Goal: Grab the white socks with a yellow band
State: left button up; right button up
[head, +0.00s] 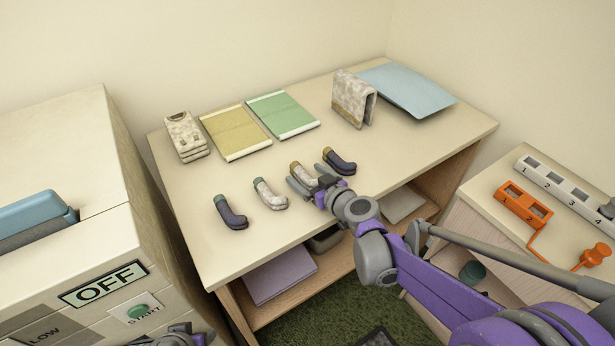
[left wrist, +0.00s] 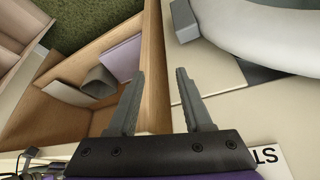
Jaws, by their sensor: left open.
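The white sock pair with a yellow-brown band (head: 299,168) lies on the beige table, third from the left in a row of socks. My right gripper (head: 311,177) is at it, with one finger on each side of the sock. I cannot tell whether the fingers press on it. Part of the sock is hidden by the gripper. In the left wrist view my left gripper (left wrist: 158,72) is open and empty, with the shelf under a table beyond it.
Beside it lie white socks with a green band (head: 270,194), dark socks with a green band (head: 232,213) and dark socks (head: 341,162). Folded cloths (head: 236,132) and a blue sheet (head: 407,88) lie behind on the table (head: 240,175). A panelled cabinet (head: 60,245) stands left.

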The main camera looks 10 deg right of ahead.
jog(key=c, duration=1.3)
